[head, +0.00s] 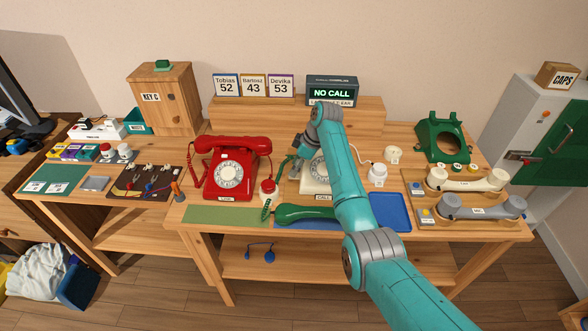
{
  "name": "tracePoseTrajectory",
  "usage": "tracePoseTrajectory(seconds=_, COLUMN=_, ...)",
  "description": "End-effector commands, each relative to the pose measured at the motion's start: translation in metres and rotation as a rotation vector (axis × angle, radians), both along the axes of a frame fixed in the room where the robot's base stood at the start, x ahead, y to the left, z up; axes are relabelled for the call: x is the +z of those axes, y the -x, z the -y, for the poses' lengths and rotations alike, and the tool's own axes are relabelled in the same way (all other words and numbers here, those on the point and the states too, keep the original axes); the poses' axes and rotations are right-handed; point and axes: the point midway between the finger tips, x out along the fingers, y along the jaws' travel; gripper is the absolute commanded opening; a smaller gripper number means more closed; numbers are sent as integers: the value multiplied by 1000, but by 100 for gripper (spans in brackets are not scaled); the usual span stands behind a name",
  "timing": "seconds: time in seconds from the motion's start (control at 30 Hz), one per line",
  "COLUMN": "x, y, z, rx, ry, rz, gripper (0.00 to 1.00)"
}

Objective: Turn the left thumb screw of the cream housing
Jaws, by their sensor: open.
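The cream housing (316,187) is a dial phone body at the middle of the table, with a round dial and a label on its front. My teal arm crosses in front of it and hides its right part. My gripper (295,170) is open and points down at the left side of the cream housing, near its upper left edge. I cannot tell whether it touches the housing. The left thumb screw is too small or hidden to make out.
A red phone (228,170) and a small red-and-white jar (268,190) stand to the left. A green handset (305,212) lies in front on a blue mat. A white round item (377,173) and a blue tray (392,212) are to the right. A raised wooden shelf (260,115) stands behind.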

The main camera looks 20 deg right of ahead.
Motion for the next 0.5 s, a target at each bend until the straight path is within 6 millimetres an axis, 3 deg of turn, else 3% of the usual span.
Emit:
tracePoseTrajectory(seconds=0.3, x=59, y=11, z=22, rx=-1, ry=1, rz=2, gripper=48)
tracePoseTrajectory(seconds=0.5, x=84, y=16, z=31, rx=-1, ry=-1, rz=1, gripper=48)
